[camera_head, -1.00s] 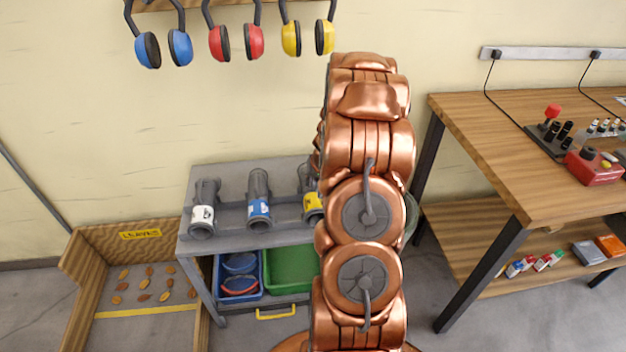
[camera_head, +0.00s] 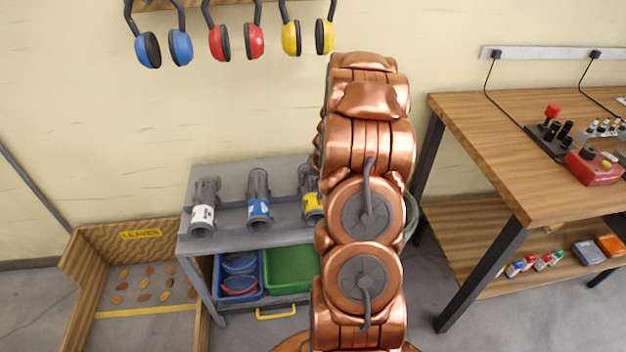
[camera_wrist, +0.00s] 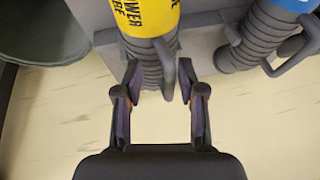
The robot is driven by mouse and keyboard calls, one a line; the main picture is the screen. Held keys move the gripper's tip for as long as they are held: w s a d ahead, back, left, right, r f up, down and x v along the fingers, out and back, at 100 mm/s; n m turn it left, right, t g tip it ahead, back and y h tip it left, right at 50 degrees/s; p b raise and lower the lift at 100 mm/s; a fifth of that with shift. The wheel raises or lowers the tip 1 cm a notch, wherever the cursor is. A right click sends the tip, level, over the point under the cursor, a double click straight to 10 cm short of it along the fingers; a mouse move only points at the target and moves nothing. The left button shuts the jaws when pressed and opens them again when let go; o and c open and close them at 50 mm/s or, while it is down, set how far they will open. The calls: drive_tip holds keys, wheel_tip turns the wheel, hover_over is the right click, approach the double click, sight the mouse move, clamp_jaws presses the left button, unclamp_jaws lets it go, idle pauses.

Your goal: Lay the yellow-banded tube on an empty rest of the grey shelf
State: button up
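The yellow-banded tube (camera_head: 312,204) lies at the right of the grey shelf (camera_head: 226,172), partly hidden behind my arm in the head view. In the wrist view the tube (camera_wrist: 147,18) shows its yellow band with dark lettering and a grey ribbed end with a handle loop. My gripper (camera_wrist: 160,78) is open, its two fingers on either side of the ribbed end. I cannot tell whether they touch it. The head view does not show my gripper. My arm hides the right part of the shelf, so I see no empty rest there.
A blue-banded tube (camera_head: 259,207) and a white-banded tube (camera_head: 202,215) lie on the shelf to the left. Below are a blue bin (camera_head: 222,283) and a green bin (camera_head: 290,268). A wooden leaves box (camera_head: 88,290) stands left, a wooden workbench (camera_head: 480,140) right.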

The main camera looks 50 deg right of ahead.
drive_tip(key=v, duration=1.2)
idle(0.3)
drive_tip(key=a+r+n+g+y, duration=0.1)
drive_tip(key=a+r+n, duration=0.15)
drive_tip(key=a, duration=0.75)
drive_tip(key=a+r+n+y, duration=0.1)
drive_tip(key=a+r, duration=0.2)
drive_tip(key=a, duration=0.6)
drive_tip(key=s+a+r+n+g+y, duration=0.1)
drive_tip(key=s+a+r+n+g, duration=0.15)
drive_tip(key=s+a, duration=0.8)
drive_tip(key=s+a+r+n+g+h, duration=0.1)
drive_tip(key=s+a, duration=0.2)
drive_tip(key=s, duration=0.4)
drive_tip(key=s+a+r+n+g+h, duration=0.1)
drive_tip(key=s+a+g, duration=0.1)
drive_tip(key=s, duration=0.5)
drive_tip(key=shift+s+a+r, duration=0.2)
drive_tip(key=shift+s+a, duration=0.15)
drive_tip(key=shift+a, duration=0.5)
